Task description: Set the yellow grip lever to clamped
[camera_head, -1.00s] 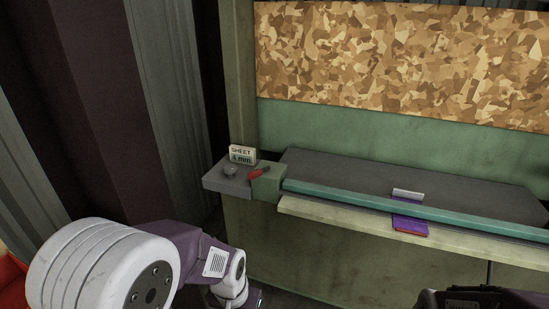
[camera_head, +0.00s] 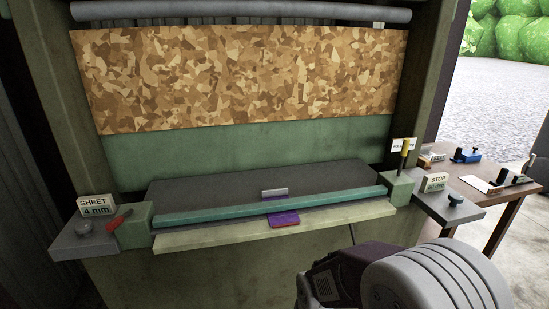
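The yellow grip lever (camera_head: 404,150) stands roughly upright on the green block at the right end of the machine's bed, beside a small white label partly hidden behind it. A red lever (camera_head: 120,218) lies tilted on the left end block. My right arm comes in at the lower right, its gripper out of the frame or hidden. My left gripper is not in view.
A "SHEET 4 mm" sign (camera_head: 97,206) stands on the left shelf. A "STOP" sign (camera_head: 435,182) and dark knob (camera_head: 455,199) are on the right shelf. A purple piece (camera_head: 284,219) lies at the front ledge (camera_head: 230,236). A brown side table (camera_head: 500,196) holds blue and black tools.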

